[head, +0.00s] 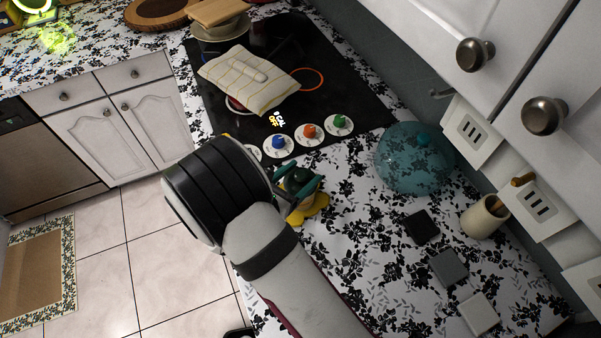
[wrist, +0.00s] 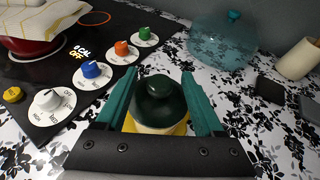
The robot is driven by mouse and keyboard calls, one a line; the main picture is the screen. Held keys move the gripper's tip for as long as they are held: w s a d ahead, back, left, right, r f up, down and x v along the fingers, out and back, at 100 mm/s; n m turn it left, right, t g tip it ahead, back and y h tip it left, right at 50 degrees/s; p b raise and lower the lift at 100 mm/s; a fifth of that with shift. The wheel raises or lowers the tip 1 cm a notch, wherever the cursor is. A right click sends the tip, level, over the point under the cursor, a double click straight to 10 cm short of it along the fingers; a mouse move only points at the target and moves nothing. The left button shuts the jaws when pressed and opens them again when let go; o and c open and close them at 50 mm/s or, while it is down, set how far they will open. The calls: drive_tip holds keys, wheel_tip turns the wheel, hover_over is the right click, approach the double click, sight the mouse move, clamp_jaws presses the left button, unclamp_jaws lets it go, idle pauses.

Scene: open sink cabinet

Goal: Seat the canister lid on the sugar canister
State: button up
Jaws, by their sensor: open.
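The dark green canister lid (wrist: 160,105), with a round knob on top, is between the two teal fingers of my gripper (wrist: 160,75). The fingers are open, one on each side of the lid. The lid sits over a cream body, apparently the sugar canister (wrist: 158,129), of which only a narrow strip shows below the lid. I cannot tell whether the lid is level or fully down. In the head view, my gripper (head: 299,180) is at the lid (head: 297,176), and my wrist hides much of the canister.
A yellow flower-shaped mat (head: 319,204) lies under the canister. The cooktop (head: 345,100) with its knobs (head: 310,131) is beyond. A teal glass dome (head: 413,160), dark and grey coasters (head: 448,267) and a cream cup (head: 480,218) stand to the right.

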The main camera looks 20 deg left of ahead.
drive_tip(key=v, duration=1.5)
drive_tip(key=shift+s, duration=0.35)
drive_tip(key=shift+a+r, duration=0.1)
drive_tip(key=shift+r, duration=0.05)
drive_tip(key=x, duration=1.5)
drive_tip(key=shift+w, duration=0.4)
